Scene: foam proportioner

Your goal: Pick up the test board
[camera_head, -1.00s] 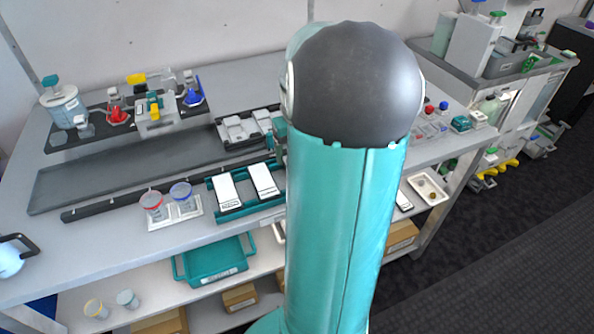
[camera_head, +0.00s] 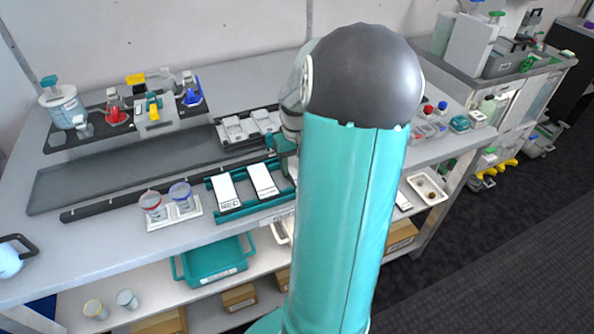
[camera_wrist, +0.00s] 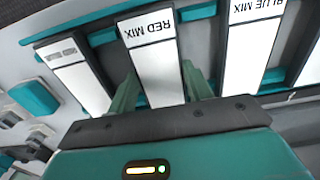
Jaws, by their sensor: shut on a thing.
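In the wrist view a white board marked RED MIX (camera_wrist: 155,62) lies between the two fingers of my gripper (camera_wrist: 160,85). The fingers are shut on its sides. A white board marked BLUE MIX (camera_wrist: 248,45) is to its right, and another white board with a small grey label (camera_wrist: 78,75) is to its left. In the head view two white boards (camera_head: 226,191) (camera_head: 263,180) lie in a teal rack (camera_head: 240,212) on the bench. My arm hides the rack's right end and most of my gripper there.
A double cup holder (camera_head: 195,212) with red-rimmed and blue-rimmed cups stands left of the rack. A grey tray (camera_head: 110,178) and a dark tray with light pieces (camera_head: 232,146) lie behind. A teal tray (camera_head: 215,262) is on the shelf below.

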